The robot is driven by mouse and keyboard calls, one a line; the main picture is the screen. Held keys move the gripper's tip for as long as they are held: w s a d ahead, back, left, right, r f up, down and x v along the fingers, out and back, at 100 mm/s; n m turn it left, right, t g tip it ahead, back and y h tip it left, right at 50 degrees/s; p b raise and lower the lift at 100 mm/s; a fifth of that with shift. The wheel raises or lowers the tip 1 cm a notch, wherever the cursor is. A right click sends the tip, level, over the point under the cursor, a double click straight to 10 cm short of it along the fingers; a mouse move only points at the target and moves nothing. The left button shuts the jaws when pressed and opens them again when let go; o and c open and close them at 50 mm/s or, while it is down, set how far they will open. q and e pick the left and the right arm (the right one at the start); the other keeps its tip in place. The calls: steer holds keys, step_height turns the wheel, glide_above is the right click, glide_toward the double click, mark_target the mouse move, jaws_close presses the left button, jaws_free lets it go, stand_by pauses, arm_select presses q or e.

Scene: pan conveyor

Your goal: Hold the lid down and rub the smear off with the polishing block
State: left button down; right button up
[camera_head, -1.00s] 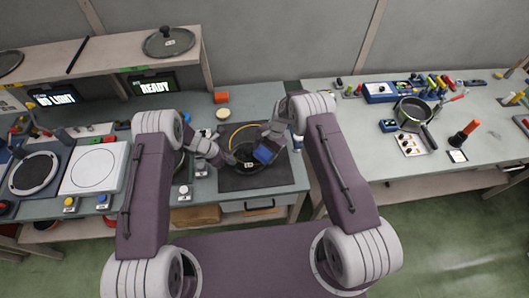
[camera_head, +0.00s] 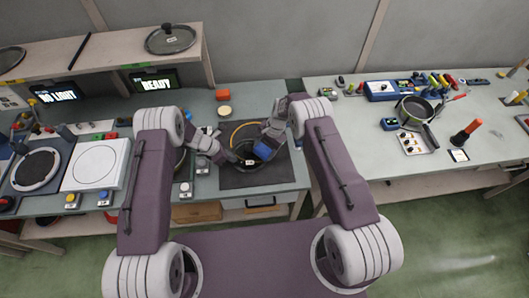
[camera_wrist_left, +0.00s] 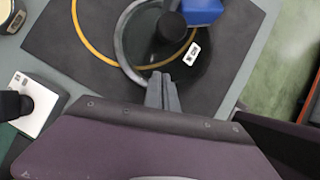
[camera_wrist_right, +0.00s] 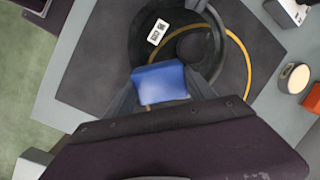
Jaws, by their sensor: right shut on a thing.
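The dark round lid (camera_head: 268,163), with a black knob (camera_wrist_left: 171,26) and a small white label (camera_wrist_left: 192,54), lies on a dark mat (camera_head: 232,179). My left gripper (camera_wrist_left: 160,78) has its fingers together at the lid's near rim; whether they touch it I cannot tell. It also shows in the head view (camera_head: 235,158). My right gripper (camera_wrist_right: 161,88) is shut on the blue polishing block (camera_wrist_right: 160,82), which is over the lid beside the knob; the block also shows in the head view (camera_head: 263,151). Contact under the block is hidden. I cannot make out a smear.
A yellow ring (camera_wrist_right: 240,52) is marked on the mat around the lid. A pale round tin (camera_head: 224,111) and an orange block (camera_head: 222,95) stand behind the mat. A white button box (camera_head: 186,189) stands left of it. Another lid (camera_head: 171,39) is on the shelf.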

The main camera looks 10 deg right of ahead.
arm_select(q)
steer(key=shift+s+f, duration=0.25)
arm_select(e)
steer(key=shift+w, duration=1.35)
steer(key=shift+f, duration=0.15)
steer(key=shift+s, duration=0.15)
steer(key=shift+s, duration=2)
steer(key=shift+v, duration=3.1)
steer(key=shift+w, duration=0.1)
